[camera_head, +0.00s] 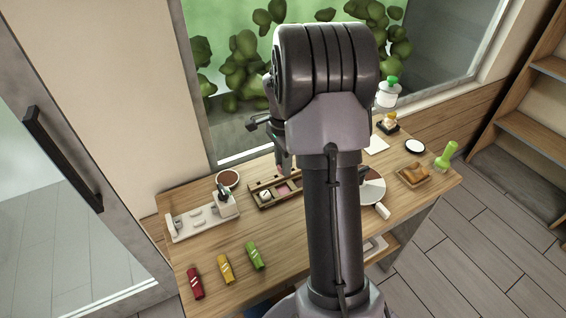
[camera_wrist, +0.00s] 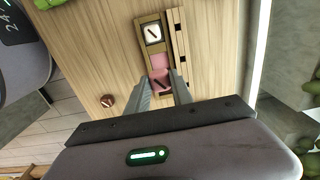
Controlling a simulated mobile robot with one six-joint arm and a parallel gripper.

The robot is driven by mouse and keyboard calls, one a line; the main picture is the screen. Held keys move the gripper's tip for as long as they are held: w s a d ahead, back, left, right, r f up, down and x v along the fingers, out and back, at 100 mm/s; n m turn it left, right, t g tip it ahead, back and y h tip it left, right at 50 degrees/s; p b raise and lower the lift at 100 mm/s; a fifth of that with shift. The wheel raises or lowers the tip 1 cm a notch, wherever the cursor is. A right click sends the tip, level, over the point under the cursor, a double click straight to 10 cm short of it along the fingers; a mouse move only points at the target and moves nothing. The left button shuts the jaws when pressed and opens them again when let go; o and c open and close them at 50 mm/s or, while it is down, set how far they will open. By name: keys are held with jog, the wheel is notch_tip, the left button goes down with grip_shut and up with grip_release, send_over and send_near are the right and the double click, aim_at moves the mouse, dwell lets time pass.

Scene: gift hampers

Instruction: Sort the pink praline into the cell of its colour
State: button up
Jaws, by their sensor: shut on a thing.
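The wooden box (camera_head: 257,205) stands on the table; in the wrist view its rim (camera_wrist: 139,40) shows too. A white praline with a dark stripe sits in one cell (camera_wrist: 153,33). The cell beside it has a pink floor (camera_wrist: 158,62), also seen in the camera_head view (camera_head: 283,189). My gripper (camera_wrist: 162,84) is shut on the pink praline (camera_wrist: 160,79), which has a dark stripe. It is over the box near the pink-floored cell; I cannot tell its height. In the camera_head view my gripper (camera_head: 283,168) is at the box's far side, partly hidden by my arm.
A brown praline (camera_wrist: 107,101) lies on the table beside the box. A brown-filled bowl (camera_head: 228,178) and a pale tray (camera_head: 190,226) stand to the left. Red (camera_head: 195,283), yellow (camera_head: 226,269) and green (camera_head: 256,256) wrapped bars lie in front. The wood between is clear.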

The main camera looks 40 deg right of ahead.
jog(key=shift+f+b, duration=2.1)
jog(key=shift+f, duration=0.65)
jog(key=shift+f, duration=0.25)
jog(key=shift+f+b, duration=0.45)
jog(key=shift+b, duration=0.05)
jog(key=shift+f+b, duration=0.6)
jog(key=shift+f, duration=0.2)
jog(key=shift+r, duration=0.1)
dwell(0.5)
